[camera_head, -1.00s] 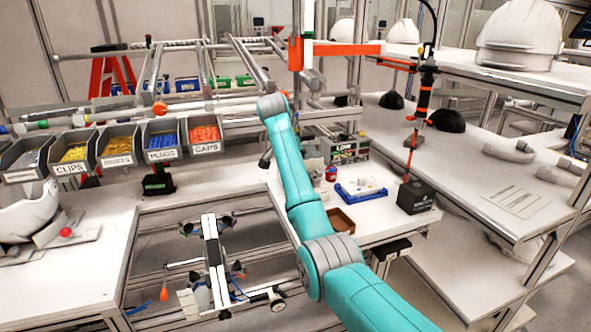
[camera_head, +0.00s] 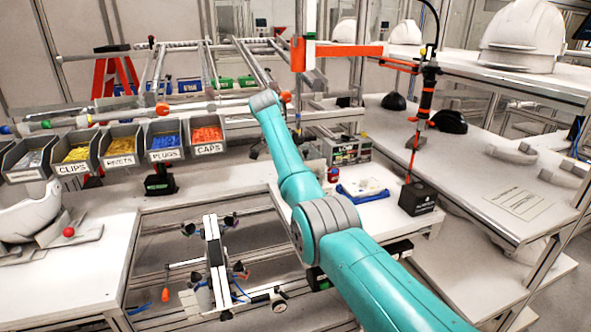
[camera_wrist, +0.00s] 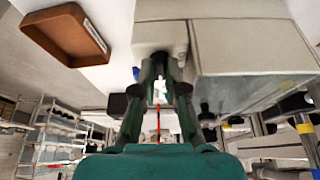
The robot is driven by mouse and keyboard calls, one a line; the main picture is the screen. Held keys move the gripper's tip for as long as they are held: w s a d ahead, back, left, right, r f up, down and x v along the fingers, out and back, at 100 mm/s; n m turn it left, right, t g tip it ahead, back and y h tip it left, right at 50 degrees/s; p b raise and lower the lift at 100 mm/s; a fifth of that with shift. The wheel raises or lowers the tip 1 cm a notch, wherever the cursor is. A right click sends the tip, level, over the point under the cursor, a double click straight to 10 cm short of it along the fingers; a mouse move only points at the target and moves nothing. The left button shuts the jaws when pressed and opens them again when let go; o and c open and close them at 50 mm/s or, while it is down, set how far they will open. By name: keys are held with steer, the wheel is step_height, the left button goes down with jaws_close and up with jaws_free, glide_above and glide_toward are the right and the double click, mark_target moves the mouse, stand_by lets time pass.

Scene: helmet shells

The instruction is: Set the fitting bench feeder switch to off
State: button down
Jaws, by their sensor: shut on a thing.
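In the wrist view my gripper (camera_wrist: 160,70) has its two dark fingertips close together at the edge of a pale cream box (camera_wrist: 245,45). It is shut on a small part there, which I take to be the feeder switch. The fingers hide most of that part, and its setting cannot be read. In the head view my teal arm reaches over the fitting bench (camera_head: 225,178); the gripper itself is hidden behind the arm.
A brown tray (camera_wrist: 68,35) lies left of the gripper in the wrist view. In the head view, labelled bins (camera_head: 165,140) stand at left, a fixture frame (camera_head: 215,255) stands in front, and a blue-edged tray (camera_head: 362,190) and black block (camera_head: 417,198) stand at right.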

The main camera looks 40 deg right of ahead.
stand_by(0.3)
steer(key=c, duration=1.2)
jaws_free()
steer(key=shift+n, duration=0.3)
